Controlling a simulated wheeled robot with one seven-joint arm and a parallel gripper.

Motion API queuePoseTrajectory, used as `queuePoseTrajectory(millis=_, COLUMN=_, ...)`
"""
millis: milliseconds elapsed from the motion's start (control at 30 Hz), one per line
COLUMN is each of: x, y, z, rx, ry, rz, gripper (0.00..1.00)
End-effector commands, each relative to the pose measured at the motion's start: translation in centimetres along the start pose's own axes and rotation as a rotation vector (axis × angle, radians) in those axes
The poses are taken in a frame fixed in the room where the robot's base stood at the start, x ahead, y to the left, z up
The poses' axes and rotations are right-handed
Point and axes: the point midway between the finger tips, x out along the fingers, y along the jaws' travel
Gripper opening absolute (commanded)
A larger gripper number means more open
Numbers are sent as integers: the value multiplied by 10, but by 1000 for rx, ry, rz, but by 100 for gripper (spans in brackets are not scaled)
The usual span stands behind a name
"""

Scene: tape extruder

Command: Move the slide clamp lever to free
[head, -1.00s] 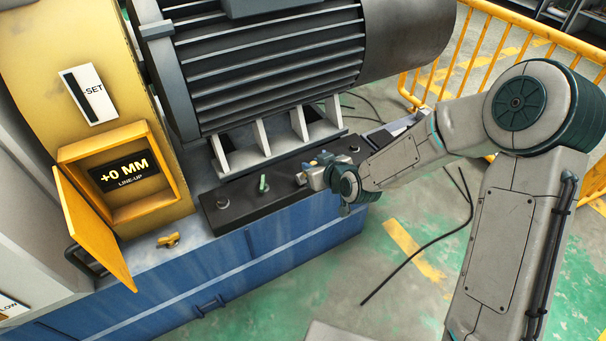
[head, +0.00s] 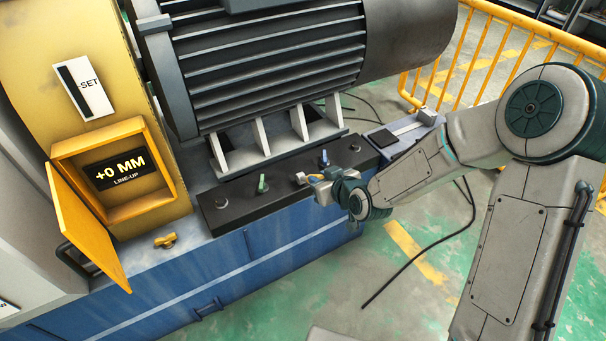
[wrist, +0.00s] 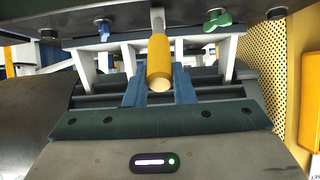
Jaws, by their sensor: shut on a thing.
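A lever with a yellow grip (wrist: 159,62) on a pale shank stands out from the black plate (head: 228,214) under the motor. I see no label on it, but it is the lever in my gripper. My gripper (wrist: 160,90) has its blue fingers on both sides of the grip and is shut on it. In the head view my gripper (head: 320,181) is at the plate's front edge, with the lever's pale base (head: 301,178) just left of it. The grip is mostly hidden there by the fingers.
A green lever (head: 262,184) stands left of my gripper and a blue lever (head: 324,158) close behind it. The motor (head: 270,70) overhangs the plate. A yellow box with an open door (head: 90,226) and a small yellow handle (head: 166,240) are at left.

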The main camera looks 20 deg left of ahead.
Motion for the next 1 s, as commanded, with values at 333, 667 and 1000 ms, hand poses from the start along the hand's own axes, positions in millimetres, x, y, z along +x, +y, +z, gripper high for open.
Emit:
queuePoseTrajectory(millis=333, x=0, y=0, z=14, rx=1, ry=-4, rz=0, gripper=0)
queuePoseTrajectory(millis=667, x=-2, y=0, z=38, rx=0, ry=-5, rz=-1, gripper=0)
queuePoseTrajectory(millis=1000, x=-5, y=-1, z=42, rx=1, ry=-5, rz=-1, gripper=0)
